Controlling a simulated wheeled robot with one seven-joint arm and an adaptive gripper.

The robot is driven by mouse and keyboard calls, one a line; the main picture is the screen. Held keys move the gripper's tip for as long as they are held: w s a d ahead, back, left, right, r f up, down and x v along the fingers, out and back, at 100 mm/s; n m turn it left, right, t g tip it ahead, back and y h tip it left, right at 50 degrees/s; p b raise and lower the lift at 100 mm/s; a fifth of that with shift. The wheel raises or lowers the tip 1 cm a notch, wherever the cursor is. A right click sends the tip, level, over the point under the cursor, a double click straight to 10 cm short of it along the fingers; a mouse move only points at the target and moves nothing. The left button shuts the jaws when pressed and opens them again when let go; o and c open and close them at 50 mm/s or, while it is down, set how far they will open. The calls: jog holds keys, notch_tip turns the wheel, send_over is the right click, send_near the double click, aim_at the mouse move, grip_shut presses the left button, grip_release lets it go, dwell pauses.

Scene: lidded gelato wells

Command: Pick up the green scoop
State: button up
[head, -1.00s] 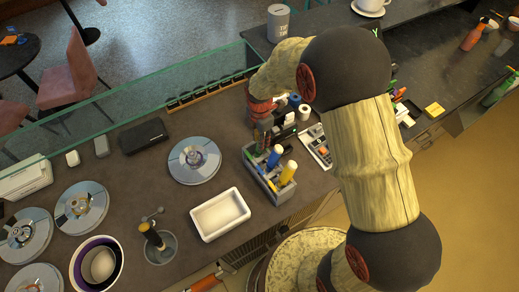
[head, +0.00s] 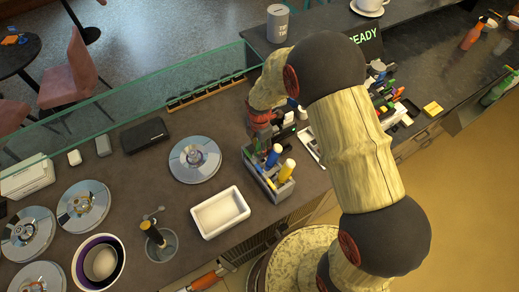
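A grey caddy (head: 283,192) stands on the dark counter right of the middle and holds several upright handles. A yellow handle (head: 287,170) and a blue handle (head: 273,155) stand out. Thin greenish parts show at the caddy's left side, but they are too small to tell whether they are the green scoop. My gripper (head: 258,142) points down at the caddy's back left edge. Its fingertips are small and dark among the handles, so I cannot tell if they are open, shut or touching anything.
A white tray (head: 243,219) lies left of the caddy, with a round metal lid (head: 195,160) behind it. A purple-rimmed tub (head: 78,268) is at the lower left. A glass guard (head: 120,122) runs along the counter's back. Bare counter lies between lid and caddy.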

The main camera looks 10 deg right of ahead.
jog(key=shift+w, duration=0.1)
jog(key=c, duration=0.5)
jog(key=shift+w+a, duration=0.1)
jog(key=shift+w, duration=0.05)
jog(key=shift+r, duration=0.2)
notch_tip(320, 180, up, 15)
jog(key=p, duration=0.1)
jog(key=shift+r+p, duration=0.15)
jog(key=shift+p, duration=0.2)
dwell(0.4)
